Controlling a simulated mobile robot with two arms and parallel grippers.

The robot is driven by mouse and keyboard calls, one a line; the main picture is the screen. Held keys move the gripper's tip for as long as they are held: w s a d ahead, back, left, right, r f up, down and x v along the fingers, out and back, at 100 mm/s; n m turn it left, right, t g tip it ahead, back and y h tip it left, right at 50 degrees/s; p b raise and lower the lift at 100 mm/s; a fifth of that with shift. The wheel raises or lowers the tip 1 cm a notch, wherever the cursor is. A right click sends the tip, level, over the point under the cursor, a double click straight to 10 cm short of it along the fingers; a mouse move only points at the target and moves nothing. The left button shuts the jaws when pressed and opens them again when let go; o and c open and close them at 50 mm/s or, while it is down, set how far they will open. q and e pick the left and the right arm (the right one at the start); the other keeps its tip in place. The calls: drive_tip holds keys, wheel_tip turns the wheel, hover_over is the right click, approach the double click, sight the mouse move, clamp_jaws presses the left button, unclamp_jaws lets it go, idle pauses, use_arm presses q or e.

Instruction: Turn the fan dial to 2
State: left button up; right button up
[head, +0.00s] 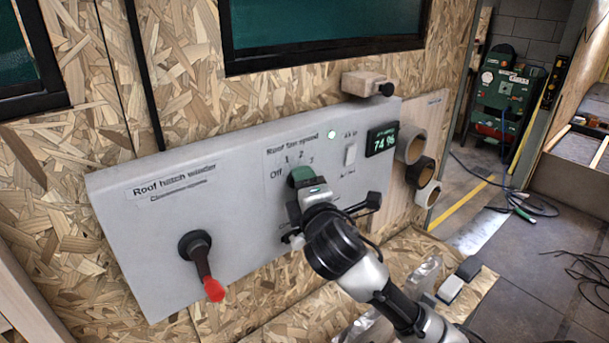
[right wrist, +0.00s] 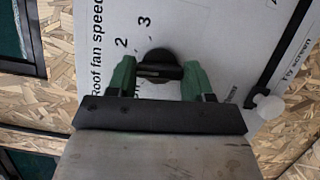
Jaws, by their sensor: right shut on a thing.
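The roof fan speed dial is a dark round knob with a bar across it (right wrist: 160,70), on a pale panel (head: 130,225). Printed marks Off, 1, 2 and 3 stand around it in the head view. My right gripper (head: 303,176) is at the dial and hides most of it there. In the right wrist view its green fingers (right wrist: 160,76) are shut on the ends of the dial's bar. The 2 and 3 show beyond the fingers; which mark the dial points to I cannot tell. My left gripper is not in view.
A roof hatch winder with a red handle (head: 213,288) sticks out at the panel's left. A small display (head: 381,139) and a white switch (head: 350,154) sit right of the dial. Tape rolls (head: 420,172) hang farther right. A wooden block (head: 366,84) is above the panel.

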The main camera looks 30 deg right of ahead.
drive_tip(key=shift+r+m+g+y+p, duration=0.1)
drive_tip(key=shift+m+g+y+p, duration=0.25)
drive_tip(key=shift+m+p, duration=0.65)
drive_tip(key=shift+m+g+y+p, duration=0.15)
drive_tip(key=shift+m+g+p, duration=0.45)
drive_tip(key=shift+m, duration=0.6)
drive_tip(key=o, duration=0.9)
drive_tip(key=shift+o, duration=0.2)
